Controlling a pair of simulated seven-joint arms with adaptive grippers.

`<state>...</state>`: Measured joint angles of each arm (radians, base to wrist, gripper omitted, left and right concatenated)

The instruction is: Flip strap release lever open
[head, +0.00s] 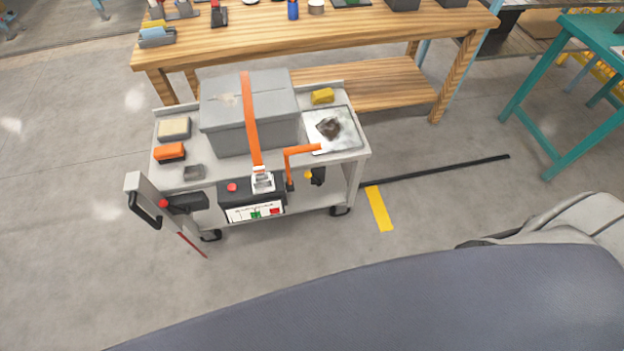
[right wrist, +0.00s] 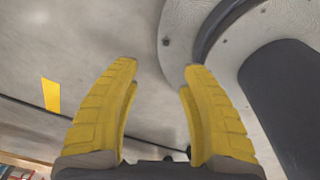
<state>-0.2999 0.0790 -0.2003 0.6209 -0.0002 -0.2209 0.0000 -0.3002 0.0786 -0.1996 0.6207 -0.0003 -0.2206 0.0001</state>
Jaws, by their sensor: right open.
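An orange strap (head: 248,110) runs over a grey lidded box (head: 219,120) on a small cart. It ends at a silver buckle (head: 262,181) above a black panel with a red button and a white label. A bent orange lever (head: 302,150) stands beside the buckle, its arm pointing right. I cannot tell which of these parts is the strap release. My right gripper (right wrist: 158,72) shows in the right wrist view, with two yellow fingers apart and nothing between them. It is away from the strap and lever, which are not in that view. My left gripper is not in view.
The grey cart (head: 190,172) also carries a tan block (head: 174,128), an orange block (head: 169,152), a yellow block (head: 322,96) and a stained tray (head: 346,139). A wooden bench (head: 345,32) stands behind. A teal table (head: 556,90) is at right. Floor right of the cart is mostly clear.

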